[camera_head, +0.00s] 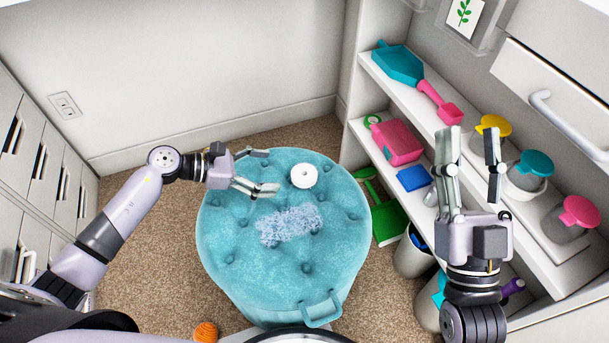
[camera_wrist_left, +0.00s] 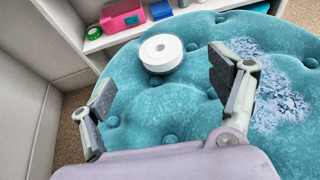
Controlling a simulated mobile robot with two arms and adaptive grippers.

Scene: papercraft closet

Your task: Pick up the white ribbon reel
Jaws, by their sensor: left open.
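The white ribbon reel (camera_head: 304,175) lies flat on the teal tufted ottoman (camera_head: 250,275), towards its back right. My left gripper (camera_head: 268,171) is open and empty over the ottoman, just left of the reel and apart from it. In the left wrist view the reel (camera_wrist_left: 161,53) lies ahead of my left gripper (camera_wrist_left: 160,98), beyond the gap between its fingers. My right gripper (camera_head: 469,155) is open and empty at the right, in front of the shelves.
A pale blue patch (camera_head: 290,225) lies on the ottoman's middle. White shelves (camera_head: 390,160) at the right hold a teal scoop (camera_head: 399,64), a pink box (camera_head: 397,143) and several lidded jars. An orange ball (camera_head: 205,332) lies on the carpet.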

